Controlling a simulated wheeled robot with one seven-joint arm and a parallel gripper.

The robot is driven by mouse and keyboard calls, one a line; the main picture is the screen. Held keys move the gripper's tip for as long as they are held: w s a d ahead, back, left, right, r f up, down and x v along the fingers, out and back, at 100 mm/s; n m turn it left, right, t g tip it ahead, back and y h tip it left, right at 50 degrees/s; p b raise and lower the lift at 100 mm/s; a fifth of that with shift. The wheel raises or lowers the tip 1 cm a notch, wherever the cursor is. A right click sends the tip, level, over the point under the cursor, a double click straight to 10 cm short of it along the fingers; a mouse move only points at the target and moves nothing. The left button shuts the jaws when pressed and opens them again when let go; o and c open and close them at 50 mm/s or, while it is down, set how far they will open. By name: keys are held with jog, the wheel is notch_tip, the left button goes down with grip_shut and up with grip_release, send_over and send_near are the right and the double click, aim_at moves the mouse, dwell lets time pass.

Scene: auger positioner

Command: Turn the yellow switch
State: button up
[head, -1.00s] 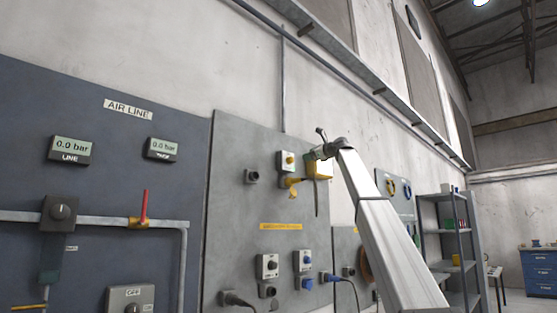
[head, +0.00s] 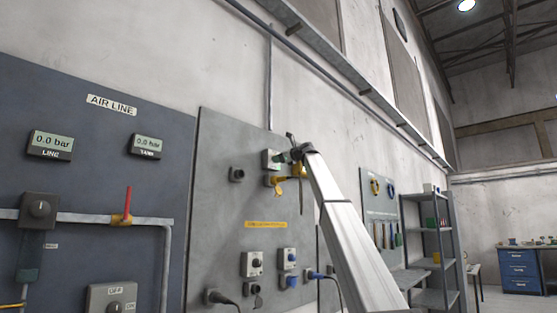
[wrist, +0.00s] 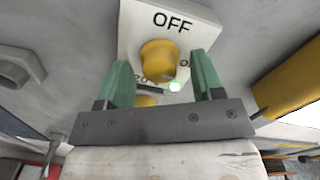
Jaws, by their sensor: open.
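The yellow switch (wrist: 160,60) is a round knob on a white box (wrist: 205,22) marked OFF at the top; the lettering below it is partly hidden. In the wrist view my gripper (wrist: 163,80) is open, with one green finger on each side of the knob's lower part. I cannot tell whether the fingers touch it. In the head view the white switch box (head: 268,160) shows at the upper part of the grey panel (head: 225,215), and my gripper (head: 290,156) is in front of it, hiding the knob.
A yellow plug or connector (head: 277,181) sits just below the switch box. Other switch boxes (head: 252,264) with cables are lower on the panel. A grey socket (head: 237,174) is to the left. The blue AIR LINE panel (head: 90,150) stands at the far left, the shelf (head: 435,240) at the right.

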jog(key=shift+w+a, duration=0.2)
jog(key=shift+a, duration=0.15)
jog(key=c, duration=0.9)
